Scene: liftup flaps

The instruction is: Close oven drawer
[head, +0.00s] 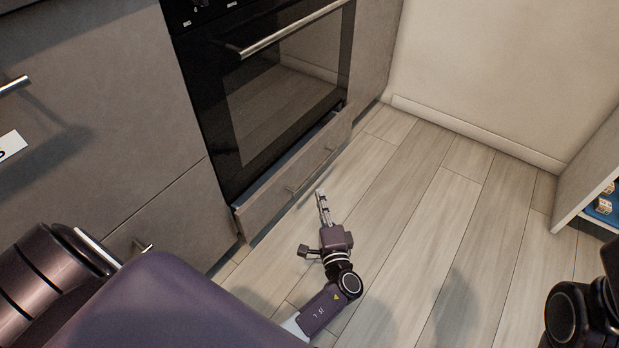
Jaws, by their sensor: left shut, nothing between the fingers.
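The oven drawer (265,204) is the low grey front beneath the black oven (265,95). It stands pulled out a little, with a narrow gap showing behind its top edge. A thin handle shows on its face. My left gripper (321,194) is in front of the drawer, low over the floor. Its fingers are shut and hold nothing, and they point toward the drawer front. I see a space between the fingertips and the drawer face. My right gripper is out of view; only part of my right arm shows at the bottom right.
The oven door is shut, with a long metal handle (292,30). Grey cabinets (90,110) with bar handles stand to the left. The wood floor (420,225) is clear to the right, up to the wall. An open shelf unit (585,180) stands at the right edge.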

